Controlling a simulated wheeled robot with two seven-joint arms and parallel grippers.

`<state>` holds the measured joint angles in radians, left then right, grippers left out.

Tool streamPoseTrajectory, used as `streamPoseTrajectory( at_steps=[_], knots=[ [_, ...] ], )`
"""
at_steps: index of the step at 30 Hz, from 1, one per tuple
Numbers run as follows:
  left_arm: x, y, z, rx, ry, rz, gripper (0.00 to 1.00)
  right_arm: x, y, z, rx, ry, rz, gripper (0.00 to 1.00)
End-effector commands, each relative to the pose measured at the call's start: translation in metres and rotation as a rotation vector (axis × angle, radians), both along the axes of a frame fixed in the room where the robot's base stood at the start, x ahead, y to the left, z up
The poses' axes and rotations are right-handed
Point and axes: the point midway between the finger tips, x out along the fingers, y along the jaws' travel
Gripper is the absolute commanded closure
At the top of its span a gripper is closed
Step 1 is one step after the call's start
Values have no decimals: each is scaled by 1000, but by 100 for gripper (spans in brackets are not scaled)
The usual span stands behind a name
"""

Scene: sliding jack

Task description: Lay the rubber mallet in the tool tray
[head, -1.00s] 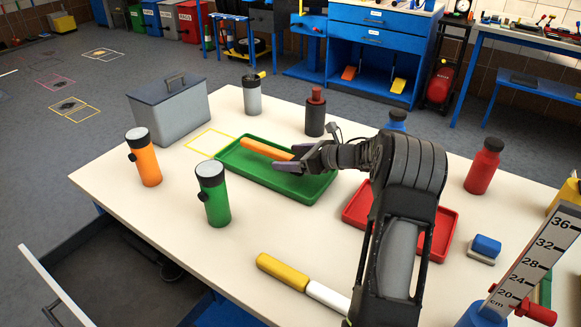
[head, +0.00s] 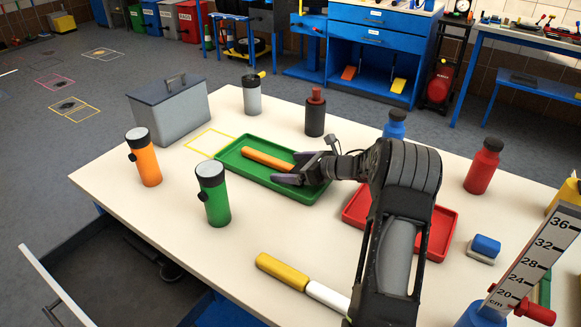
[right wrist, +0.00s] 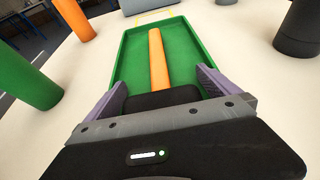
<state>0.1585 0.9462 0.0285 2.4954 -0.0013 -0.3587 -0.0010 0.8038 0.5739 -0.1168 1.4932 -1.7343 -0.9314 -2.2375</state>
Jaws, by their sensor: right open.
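The rubber mallet has an orange handle (head: 268,159) and lies in the green tray (head: 228,172), the handle pointing to the tray's far left end. The right wrist view shows the handle (right wrist: 158,60) along the green tray floor and the black head (right wrist: 160,98) nearest my palm. My right gripper (head: 288,169) is open at the tray's right part, its purple fingers (right wrist: 163,80) on either side of the mallet's head. In the head view, the head is mostly hidden by the gripper. My left gripper is not in view.
A red tray (head: 441,238) lies partly behind my right arm. A green flashlight (head: 213,195), an orange flashlight (head: 144,158), a grey toolbox (head: 170,112) and a dark bottle (head: 315,115) stand around the green tray. A yellow-and-white tool (head: 284,273) lies near the front edge.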

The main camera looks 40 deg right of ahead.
Motion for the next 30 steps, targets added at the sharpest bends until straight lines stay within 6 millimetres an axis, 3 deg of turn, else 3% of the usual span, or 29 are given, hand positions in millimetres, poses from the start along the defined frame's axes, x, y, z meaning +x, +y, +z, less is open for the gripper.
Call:
streamPoseTrajectory(
  at_steps=[8,21,30],
  knots=[
    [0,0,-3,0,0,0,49,-20,-7,8,-1,0,-3,0],
    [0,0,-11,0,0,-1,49,-94,-28,40,-1,-1,-1,0],
    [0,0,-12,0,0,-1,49,-107,-31,46,0,0,0,0]
  ],
)
